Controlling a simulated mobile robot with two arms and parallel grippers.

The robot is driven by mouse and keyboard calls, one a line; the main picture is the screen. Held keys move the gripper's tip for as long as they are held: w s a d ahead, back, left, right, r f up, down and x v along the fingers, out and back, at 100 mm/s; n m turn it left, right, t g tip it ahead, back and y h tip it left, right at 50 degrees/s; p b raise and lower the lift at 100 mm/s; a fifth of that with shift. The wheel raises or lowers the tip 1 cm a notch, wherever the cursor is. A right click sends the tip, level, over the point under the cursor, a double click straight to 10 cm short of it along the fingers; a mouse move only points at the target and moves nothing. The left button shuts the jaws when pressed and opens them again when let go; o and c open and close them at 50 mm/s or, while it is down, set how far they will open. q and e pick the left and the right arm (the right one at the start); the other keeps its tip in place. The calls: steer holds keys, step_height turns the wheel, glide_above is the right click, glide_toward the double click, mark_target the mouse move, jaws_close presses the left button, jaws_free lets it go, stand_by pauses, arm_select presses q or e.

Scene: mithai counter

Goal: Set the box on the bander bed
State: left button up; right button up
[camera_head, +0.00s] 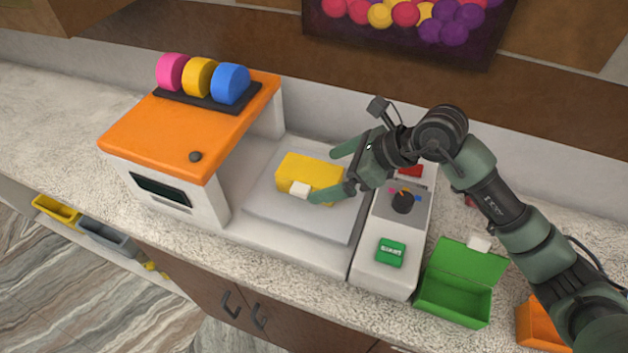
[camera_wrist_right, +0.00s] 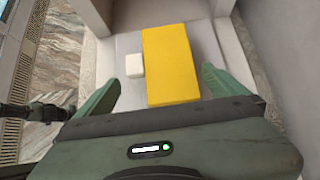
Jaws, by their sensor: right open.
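A yellow box (camera_head: 309,178) with a small white block (camera_head: 300,190) at its front side rests on the grey bed (camera_head: 275,222) of the orange-topped bander (camera_head: 190,120). My right gripper (camera_head: 325,178) is open around the right end of the box, its green fingers spread on either side. In the right wrist view the yellow box (camera_wrist_right: 171,62) and the white block (camera_wrist_right: 134,65) lie between the open fingers (camera_wrist_right: 162,92), with gaps beside them.
An open green box (camera_head: 455,299) and an orange box (camera_head: 541,325) stand further right. Pink, yellow and blue rolls (camera_head: 201,77) top the bander.

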steer(key=v, duration=0.5)
steer(key=shift+b, duration=0.4)
stand_by(2.0)
